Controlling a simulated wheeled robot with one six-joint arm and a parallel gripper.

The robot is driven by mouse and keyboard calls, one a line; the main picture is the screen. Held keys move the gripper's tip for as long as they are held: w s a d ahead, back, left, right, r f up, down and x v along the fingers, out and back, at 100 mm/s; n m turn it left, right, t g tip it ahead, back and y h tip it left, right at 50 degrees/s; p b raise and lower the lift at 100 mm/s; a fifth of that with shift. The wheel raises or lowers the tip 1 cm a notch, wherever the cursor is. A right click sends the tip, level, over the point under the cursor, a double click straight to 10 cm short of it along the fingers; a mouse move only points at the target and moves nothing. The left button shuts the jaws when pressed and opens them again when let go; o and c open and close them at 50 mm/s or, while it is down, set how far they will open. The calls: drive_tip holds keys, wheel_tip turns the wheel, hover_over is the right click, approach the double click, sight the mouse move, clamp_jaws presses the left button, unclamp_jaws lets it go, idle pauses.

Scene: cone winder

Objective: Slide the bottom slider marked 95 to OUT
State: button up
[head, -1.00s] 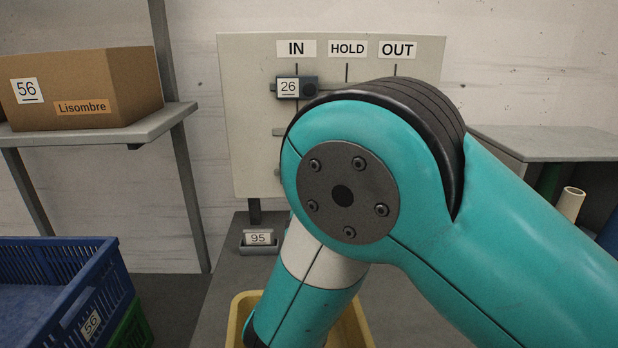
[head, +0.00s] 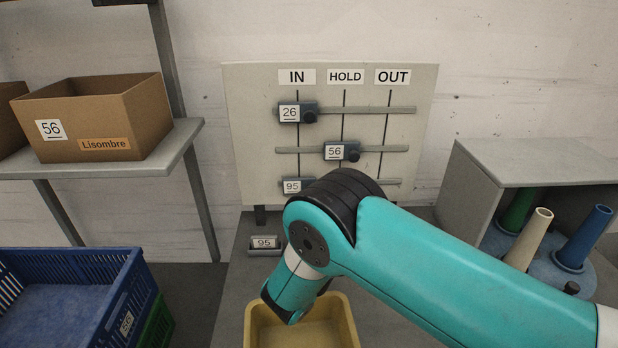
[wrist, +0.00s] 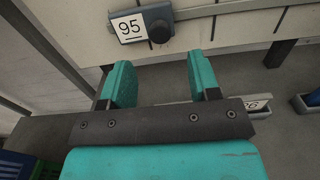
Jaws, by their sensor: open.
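The bottom slider marked 95 (head: 293,186) sits under the IN label (head: 297,77), at the left of the lowest rail on the upright board (head: 250,130). In the head view my arm hides its right part. In the wrist view the slider (wrist: 131,27) shows with its dark round knob (wrist: 160,31). The OUT label (head: 392,77) heads the right-hand line, which crosses the right end of the bottom rail (head: 393,182). My gripper (wrist: 157,78) is open and empty, its two teal fingers apart, below the slider and not touching it. In the head view my arm hides the gripper.
Slider 26 (head: 290,112) is under IN and slider 56 (head: 334,152) under HOLD, on the rails above. A small tray marked 95 (head: 264,251) and a yellow bin (head: 345,312) are below the board. A grey cabinet with cones (head: 535,170) stands at right.

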sight(299, 189)
drive_tip(key=w+p, duration=0.1)
drive_tip(key=w, duration=0.7)
drive_tip(key=shift+w, duration=0.3)
